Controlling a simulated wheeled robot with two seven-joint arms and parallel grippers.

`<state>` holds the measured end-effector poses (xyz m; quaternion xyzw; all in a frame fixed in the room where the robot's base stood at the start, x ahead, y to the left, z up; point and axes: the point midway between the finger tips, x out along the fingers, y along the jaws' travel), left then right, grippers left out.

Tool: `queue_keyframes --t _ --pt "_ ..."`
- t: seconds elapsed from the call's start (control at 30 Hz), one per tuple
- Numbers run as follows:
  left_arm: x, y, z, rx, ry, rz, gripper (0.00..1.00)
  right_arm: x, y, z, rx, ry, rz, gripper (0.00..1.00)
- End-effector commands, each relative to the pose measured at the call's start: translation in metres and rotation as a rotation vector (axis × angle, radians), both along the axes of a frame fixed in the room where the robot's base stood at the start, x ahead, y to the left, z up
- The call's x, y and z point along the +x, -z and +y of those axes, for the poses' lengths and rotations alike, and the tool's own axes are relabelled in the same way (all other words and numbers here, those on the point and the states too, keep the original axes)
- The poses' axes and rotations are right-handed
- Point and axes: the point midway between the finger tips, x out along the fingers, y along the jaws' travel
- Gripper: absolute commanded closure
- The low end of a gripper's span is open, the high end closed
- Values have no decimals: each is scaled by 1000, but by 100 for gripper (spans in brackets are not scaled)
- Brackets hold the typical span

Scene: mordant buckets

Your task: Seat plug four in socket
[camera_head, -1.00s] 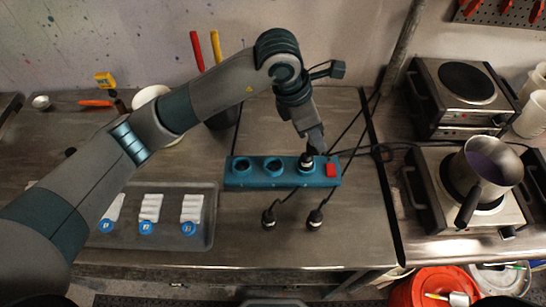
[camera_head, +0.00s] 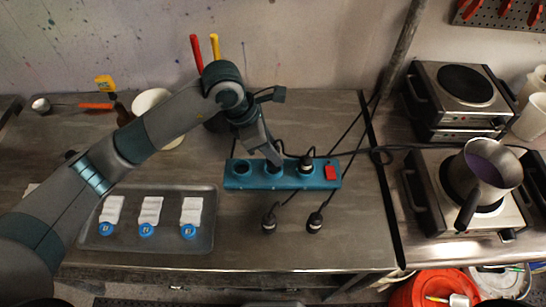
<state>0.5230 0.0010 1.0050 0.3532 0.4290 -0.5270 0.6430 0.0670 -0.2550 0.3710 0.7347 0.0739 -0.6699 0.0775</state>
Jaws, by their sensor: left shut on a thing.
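The teal socket strip (camera_head: 258,184) lies on the metal bench. A black plug (camera_head: 306,163) stands in its right round socket. The left round socket (camera_head: 241,168) is empty. My left gripper (camera_head: 272,160) points down at the middle socket, shut on a dark plug that the fingers mostly hide. I cannot tell how deep this plug sits. Two more black plugs, one at left (camera_head: 269,222) and one at right (camera_head: 315,222), lie on the bench in front of the strip. My right gripper is not in view.
A grey tray (camera_head: 208,240) with white packets and blue discs lies to the left. Black cables (camera_head: 345,133) cross the bench behind the strip. Hot plates stand to the right, one with a steel pot (camera_head: 490,168). The bench front edge is clear.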

Motion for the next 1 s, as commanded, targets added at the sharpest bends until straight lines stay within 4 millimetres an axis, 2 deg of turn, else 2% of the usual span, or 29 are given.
queue_keyframes --t 0.37,0.83,0.87,0.9,0.93,1.0 --pt "0 38 0 -1 -1 3 95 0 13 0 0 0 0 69" --pt "0 43 0 0 0 0 95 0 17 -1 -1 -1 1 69" --pt "0 43 0 0 0 0 69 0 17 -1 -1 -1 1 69" --pt "0 42 0 0 0 0 59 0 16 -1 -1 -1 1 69" --pt "0 42 0 0 0 0 52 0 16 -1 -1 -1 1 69" --pt "0 42 0 0 0 1 52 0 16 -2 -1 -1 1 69"
